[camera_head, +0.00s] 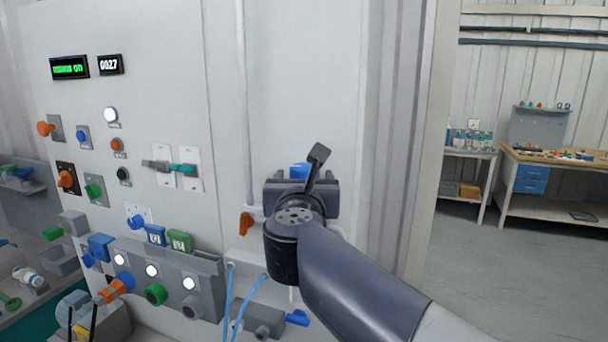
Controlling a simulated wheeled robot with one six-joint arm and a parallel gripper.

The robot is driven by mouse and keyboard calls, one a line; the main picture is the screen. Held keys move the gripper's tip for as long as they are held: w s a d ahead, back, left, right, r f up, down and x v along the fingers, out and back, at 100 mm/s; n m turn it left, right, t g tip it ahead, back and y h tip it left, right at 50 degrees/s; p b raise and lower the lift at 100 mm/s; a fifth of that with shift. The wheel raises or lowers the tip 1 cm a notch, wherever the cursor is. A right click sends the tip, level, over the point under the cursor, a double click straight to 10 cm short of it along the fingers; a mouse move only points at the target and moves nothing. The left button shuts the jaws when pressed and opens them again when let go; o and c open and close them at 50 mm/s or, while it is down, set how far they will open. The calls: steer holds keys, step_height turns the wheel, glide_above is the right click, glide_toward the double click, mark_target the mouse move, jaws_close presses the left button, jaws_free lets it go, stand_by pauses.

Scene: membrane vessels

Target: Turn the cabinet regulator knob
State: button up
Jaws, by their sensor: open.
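My gripper (300,190) is in front of the white cabinet panel, seen from behind, with its dark body turned toward the panel. The jaws are open; the fingertips are mostly hidden by the wrist. A blue knob-like part (300,171) shows just above and behind the gripper body. Its lower part is hidden, and I cannot tell whether the jaws are around it or touching it. No label marks which knob is the regulator. An orange handle (246,223) sits on a pipe just left of my wrist.
The cabinet panel (300,70) carries several knobs and switches at left, with displays (69,67) above. A grey block with round ports (190,280) juts out below, and blue hoses (238,300) hang near my arm. Open floor (500,270) and a workbench (560,160) lie at right.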

steer(key=shift+w, duration=0.1)
steer(key=shift+c, duration=0.3)
steer(key=c, duration=0.9)
steer(key=shift+c, duration=0.2)
steer(key=shift+d+n+y, duration=0.1)
steer(key=shift+n+y, duration=0.2)
steer(key=shift+y, duration=0.2)
steer(key=shift+d+n+y+b, duration=0.15)
steer(key=shift+n+y+b, duration=0.2)
steer(key=shift+n+y, duration=0.55)
steer(key=shift+d+n+g+y, duration=0.1)
steer(key=shift+n+g+y, duration=0.15)
steer(key=shift+n+y, duration=0.6)
steer(key=shift+n+g+y, duration=0.25)
steer(key=shift+y, duration=1.1)
steer(key=o, duration=1)
